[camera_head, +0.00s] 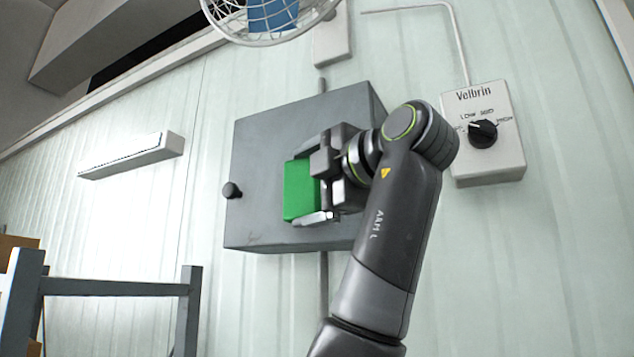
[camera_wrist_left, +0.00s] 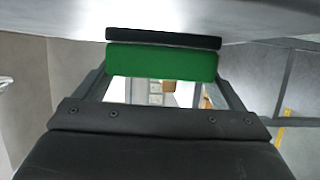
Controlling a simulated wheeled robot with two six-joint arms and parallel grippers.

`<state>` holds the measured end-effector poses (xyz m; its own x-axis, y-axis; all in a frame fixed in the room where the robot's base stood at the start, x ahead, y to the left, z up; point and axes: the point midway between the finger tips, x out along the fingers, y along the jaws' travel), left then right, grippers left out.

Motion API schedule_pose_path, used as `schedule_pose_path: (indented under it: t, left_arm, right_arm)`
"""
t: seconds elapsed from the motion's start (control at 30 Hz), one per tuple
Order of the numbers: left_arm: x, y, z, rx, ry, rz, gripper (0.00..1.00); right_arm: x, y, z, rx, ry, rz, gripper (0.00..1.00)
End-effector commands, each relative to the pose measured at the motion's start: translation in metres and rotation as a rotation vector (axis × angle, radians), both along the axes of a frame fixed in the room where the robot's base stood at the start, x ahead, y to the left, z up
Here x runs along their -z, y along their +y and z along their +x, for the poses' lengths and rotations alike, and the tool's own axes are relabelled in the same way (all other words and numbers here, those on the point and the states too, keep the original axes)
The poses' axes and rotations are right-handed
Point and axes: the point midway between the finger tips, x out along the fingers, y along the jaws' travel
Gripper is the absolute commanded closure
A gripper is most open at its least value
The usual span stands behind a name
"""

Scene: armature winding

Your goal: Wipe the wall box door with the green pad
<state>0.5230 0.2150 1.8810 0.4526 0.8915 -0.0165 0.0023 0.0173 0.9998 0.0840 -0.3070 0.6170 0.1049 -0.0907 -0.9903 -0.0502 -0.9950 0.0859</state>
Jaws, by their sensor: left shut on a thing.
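The grey wall box door (camera_head: 262,150) faces me in the middle of the head view, with a dark round knob (camera_head: 232,190) near its left edge. The door looks shut. My left gripper (camera_head: 318,190) is in front of the door and shut on the green pad (camera_head: 300,190). In the left wrist view the green pad (camera_wrist_left: 162,63) sits between the two fingers, with a dark strip along its far side close to a grey surface. I cannot tell for sure whether the pad touches the door. My right gripper is not in view.
A control box (camera_head: 489,165) with a black dial is on the wall at the right. A wire-guarded fan (camera_head: 268,18) hangs above the wall box. A white wall fixture (camera_head: 132,156) is at the left, above a grey rack (camera_head: 110,287). The wall below the box is mostly clear.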

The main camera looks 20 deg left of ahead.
Motion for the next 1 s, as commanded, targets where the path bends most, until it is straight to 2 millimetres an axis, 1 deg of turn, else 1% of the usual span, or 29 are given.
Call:
schedule_pose_path:
  t: [0.03, 0.1, 0.43, 0.7, 0.83, 1.0]
  left_arm:
    - [0.001, 0.006, 0.001, -0.003, 0.000, -0.001, 0.31]
    - [0.000, 0.012, 0.001, -0.003, 0.000, -0.001, 0.31]
    - [0.000, 0.027, 0.003, -0.002, 0.001, 0.000, 0.31]
    - [0.000, 0.048, 0.005, -0.001, 0.000, -0.001, 0.31]
    - [0.000, 0.050, 0.005, 0.000, 0.001, 0.000, 0.31]
    - [-0.001, 0.040, 0.005, 0.001, 0.002, 0.001, 0.31]
  right_arm:
    - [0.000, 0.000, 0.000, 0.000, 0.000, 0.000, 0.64]
    - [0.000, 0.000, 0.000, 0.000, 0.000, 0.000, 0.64]
    - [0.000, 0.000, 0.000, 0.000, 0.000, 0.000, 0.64]
    - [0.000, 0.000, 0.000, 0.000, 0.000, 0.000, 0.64]
    - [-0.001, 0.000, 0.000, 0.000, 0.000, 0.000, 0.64]
    - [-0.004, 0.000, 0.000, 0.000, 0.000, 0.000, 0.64]
